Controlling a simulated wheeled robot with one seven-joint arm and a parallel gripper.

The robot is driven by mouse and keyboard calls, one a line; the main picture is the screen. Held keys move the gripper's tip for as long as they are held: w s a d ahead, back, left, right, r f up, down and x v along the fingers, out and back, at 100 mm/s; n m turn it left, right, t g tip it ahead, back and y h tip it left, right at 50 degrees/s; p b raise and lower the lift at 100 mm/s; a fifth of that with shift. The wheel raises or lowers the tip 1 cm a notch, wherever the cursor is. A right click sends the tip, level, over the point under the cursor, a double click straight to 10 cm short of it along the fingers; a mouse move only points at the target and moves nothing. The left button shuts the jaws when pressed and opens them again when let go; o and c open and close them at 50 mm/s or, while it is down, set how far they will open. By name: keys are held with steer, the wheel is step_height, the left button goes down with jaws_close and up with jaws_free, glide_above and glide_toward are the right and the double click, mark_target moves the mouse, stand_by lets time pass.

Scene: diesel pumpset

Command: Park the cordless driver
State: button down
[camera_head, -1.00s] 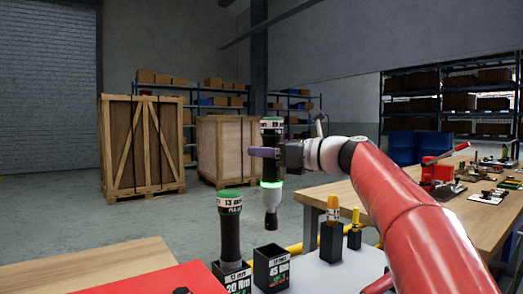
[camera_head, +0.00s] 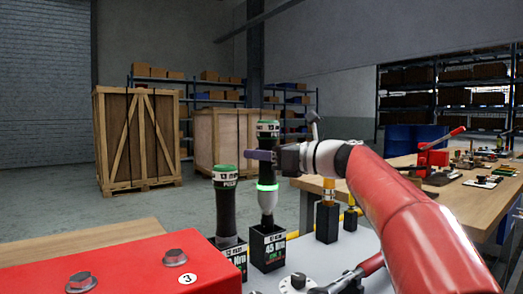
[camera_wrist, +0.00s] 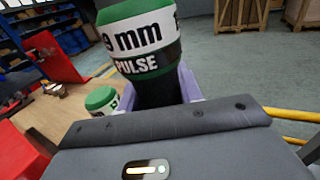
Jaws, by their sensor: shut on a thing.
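The cordless driver (camera_head: 267,203) is black with a green-and-white top band, a glowing green ring and a pale nose. It stands upright, its lower tip hidden in the mouth of the black "45 Nm" holster (camera_head: 268,249). I cannot tell if it is fully seated. My gripper (camera_head: 264,155) is shut on the driver's dark body below the top band. The wrist view shows the driver's "PULSE" cap (camera_wrist: 145,40) close up between the pale purple fingers. A second similar driver (camera_head: 226,210) stands in the holster (camera_head: 234,258) just left.
Yellow-topped tools stand in black holders (camera_head: 327,222) to the right. A red block with bolts (camera_head: 130,268) fills the front left. A dial (camera_head: 298,282) lies in front. A wooden bench (camera_head: 455,205) with tools is at right. Wooden crates (camera_head: 138,140) stand behind.

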mark_target(261, 192)
steer(key=shift+f+b, duration=2.05)
steer(key=shift+f, duration=2.3)
steer(key=c, duration=1.1)
jaws_free()
steer(key=shift+s, duration=0.1)
steer(key=shift+o, duration=1.1)
steer(key=shift+f, duration=0.15)
steer(key=shift+v, duration=3.95)
